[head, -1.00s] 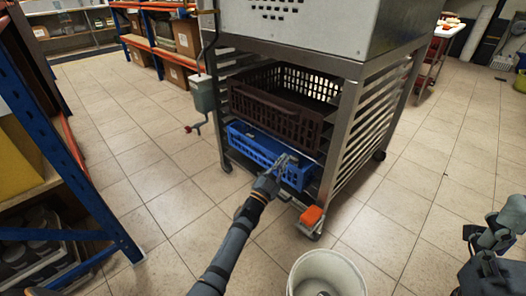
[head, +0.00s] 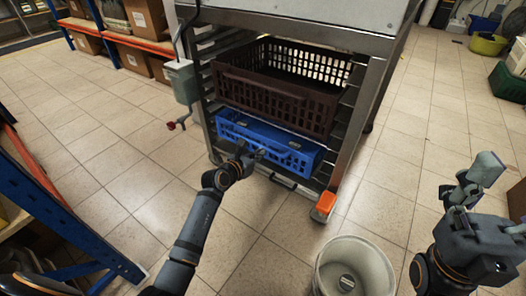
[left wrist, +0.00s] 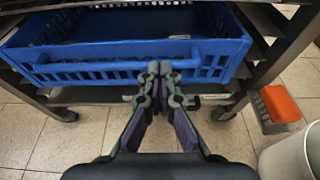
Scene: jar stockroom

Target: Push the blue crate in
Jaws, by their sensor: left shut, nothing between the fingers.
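The blue crate (head: 268,143) lies on a low level of the metal rack (head: 352,125), under a dark brown crate (head: 275,98). Its slotted front wall faces me and fills the upper left wrist view (left wrist: 110,65). My left gripper (head: 256,154) is shut and empty, with its fingertips at the crate's front rim; in the left wrist view the tips (left wrist: 160,68) overlap that rim, right of its middle. I cannot tell whether they touch. My right gripper (head: 468,186) hangs at the right, away from the rack; its finger opening is unclear.
An orange pedal (head: 324,205) sits by the rack's lower right corner. A pale bucket (head: 352,268) stands on the floor in front. A grey box with a crank (head: 182,82) is at the rack's left. Blue shelving (head: 60,205) stands at the left. Tiled floor lies between.

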